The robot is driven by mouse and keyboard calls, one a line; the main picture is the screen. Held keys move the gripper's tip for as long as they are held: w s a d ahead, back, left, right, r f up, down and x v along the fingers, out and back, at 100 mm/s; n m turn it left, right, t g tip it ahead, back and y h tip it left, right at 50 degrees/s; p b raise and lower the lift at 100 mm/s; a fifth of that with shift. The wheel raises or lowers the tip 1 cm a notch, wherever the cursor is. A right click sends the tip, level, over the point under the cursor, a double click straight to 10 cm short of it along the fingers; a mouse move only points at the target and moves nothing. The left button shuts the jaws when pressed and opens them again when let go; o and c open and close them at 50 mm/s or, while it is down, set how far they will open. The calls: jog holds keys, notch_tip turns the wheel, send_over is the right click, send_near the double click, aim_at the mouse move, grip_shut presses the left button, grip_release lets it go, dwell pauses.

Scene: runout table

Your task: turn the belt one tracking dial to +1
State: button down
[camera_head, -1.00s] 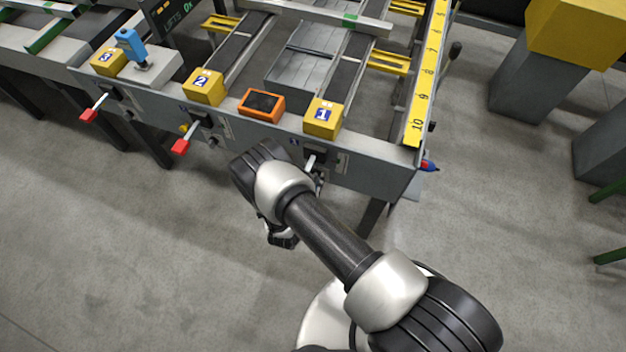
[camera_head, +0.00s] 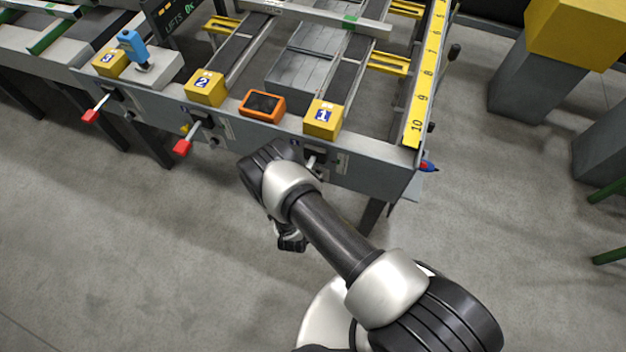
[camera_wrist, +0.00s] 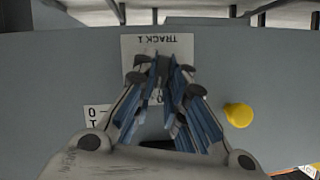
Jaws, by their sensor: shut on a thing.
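In the wrist view my gripper (camera_wrist: 165,75) is shut at the front panel, its fingertips at the plate lettered TRACK 1 (camera_wrist: 157,46), which appears upside down. It is closed on the belt one tracking dial, which the fingers hide almost wholly; its setting cannot be read. In the head view the yellow box numbered 1 (camera_head: 323,117) sits on the table end above my wrist. My arm covers the dial there, and only a dark part of my gripper (camera_head: 290,238) shows below the wrist.
A yellow knob (camera_wrist: 239,115) stands right of my fingers, and a small marked plate (camera_wrist: 97,116) is on the left. A red-tipped lever (camera_head: 183,146) juts out left of my wrist. An orange-framed device (camera_head: 262,105) lies on the table edge. The floor in front is clear.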

jog(key=shift+w+d+m, duration=0.1)
jog(key=shift+w+m, duration=0.05)
jog(key=shift+m, duration=0.35)
jog(key=shift+r, duration=0.1)
jog(key=c, duration=1.6)
grip_release()
jog(key=shift+w, duration=0.1)
jog(key=v, duration=1.2)
jog(key=shift+d+f, duration=0.15)
jog(key=shift+f, duration=0.05)
